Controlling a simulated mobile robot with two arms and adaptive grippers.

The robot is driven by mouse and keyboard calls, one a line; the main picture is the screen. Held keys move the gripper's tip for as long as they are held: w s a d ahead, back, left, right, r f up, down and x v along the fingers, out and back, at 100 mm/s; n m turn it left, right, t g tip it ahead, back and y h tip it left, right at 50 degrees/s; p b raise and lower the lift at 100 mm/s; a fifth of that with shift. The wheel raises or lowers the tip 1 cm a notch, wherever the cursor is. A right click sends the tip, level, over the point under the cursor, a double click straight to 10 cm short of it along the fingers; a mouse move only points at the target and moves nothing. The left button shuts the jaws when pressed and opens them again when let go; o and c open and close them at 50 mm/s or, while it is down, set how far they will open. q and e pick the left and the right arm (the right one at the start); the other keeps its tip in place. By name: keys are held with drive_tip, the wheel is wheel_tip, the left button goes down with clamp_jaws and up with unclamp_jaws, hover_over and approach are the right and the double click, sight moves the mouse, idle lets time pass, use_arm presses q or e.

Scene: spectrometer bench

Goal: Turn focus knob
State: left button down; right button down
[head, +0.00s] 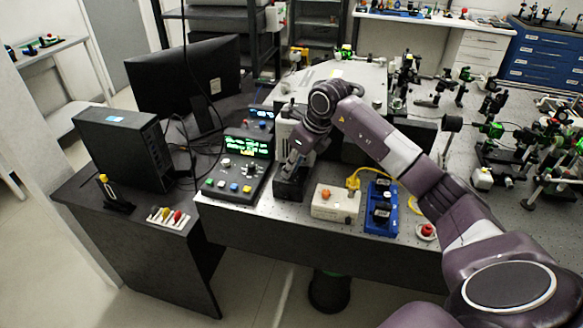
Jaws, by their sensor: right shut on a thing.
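My right gripper (291,162) reaches down from my right arm to a small black block (292,188) on the bench, just right of the control box with the green display. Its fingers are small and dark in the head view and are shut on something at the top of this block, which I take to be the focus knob. The knob itself is hidden by the fingers and wrist, so its angle cannot be read. My left gripper is out of view.
The control box (237,165) with knobs and coloured buttons stands close left of the gripper. A white box with an orange button (335,203), a blue holder (381,208) and a red button (427,231) stand to the right. Several optics mounts crowd the bench at right.

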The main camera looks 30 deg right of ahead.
drive_tip(key=c, duration=1.8)
unclamp_jaws()
drive_tip(key=shift+c, duration=0.2)
drive_tip(key=shift+r, duration=0.15)
drive_tip(key=v, duration=1.1)
drive_tip(key=shift+s+r, duration=0.2)
drive_tip(key=shift+r, duration=0.15)
drive_tip(key=shift+d, duration=0.15)
